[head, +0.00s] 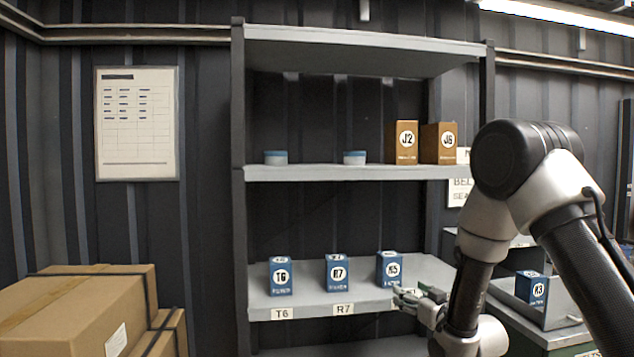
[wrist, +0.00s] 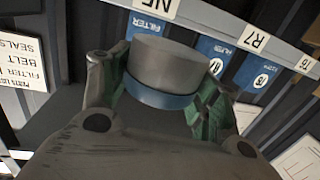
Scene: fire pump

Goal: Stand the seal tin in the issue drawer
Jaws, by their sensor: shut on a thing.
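In the wrist view a grey seal tin (wrist: 172,65) with a blue band sits between the green-padded fingers of my gripper (wrist: 163,92), which is shut on it. In the head view my gripper (head: 420,298) is at the front edge of the lower shelf, near the right-hand blue box. The held tin cannot be made out clearly there. The issue drawer appears to be the open grey tray (head: 510,297) at the right, partly hidden behind my arm. A blue box marked K3 (head: 531,288) stands in it.
Blue boxes T6 (head: 280,276), R7 (head: 338,274) and N5 (head: 390,268) stand on the lower shelf (head: 310,304). Two small tins (head: 276,157) and brown boxes J2 (head: 402,142) and J6 (head: 439,143) stand above. Cartons (head: 75,310) are at the left.

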